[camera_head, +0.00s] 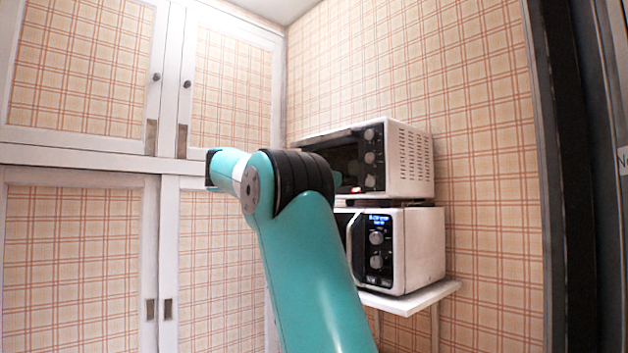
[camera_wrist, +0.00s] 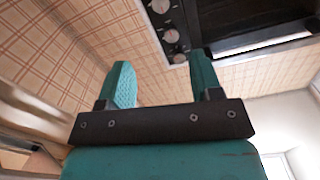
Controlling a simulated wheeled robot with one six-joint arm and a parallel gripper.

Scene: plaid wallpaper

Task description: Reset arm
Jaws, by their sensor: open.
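My gripper (camera_wrist: 162,80) shows in the wrist view with its two teal fingers apart and nothing between them. The wrist view appears turned over, with the upper oven's knobs and dark door beyond the fingertips. In the head view my teal arm rises from the bottom middle and bends left at a black joint. The gripper's fingers are hidden in the head view. The arm stands in front of the ovens and covers part of them.
A white toaster oven (camera_head: 409,160) sits above a white microwave (camera_head: 420,245) on a white wall shelf (camera_head: 410,298). White-framed plaid cupboards (camera_head: 82,70) fill the left, their doors shut. A dark upright frame (camera_head: 570,180) stands at the right. Plaid wall lies between it and the ovens.

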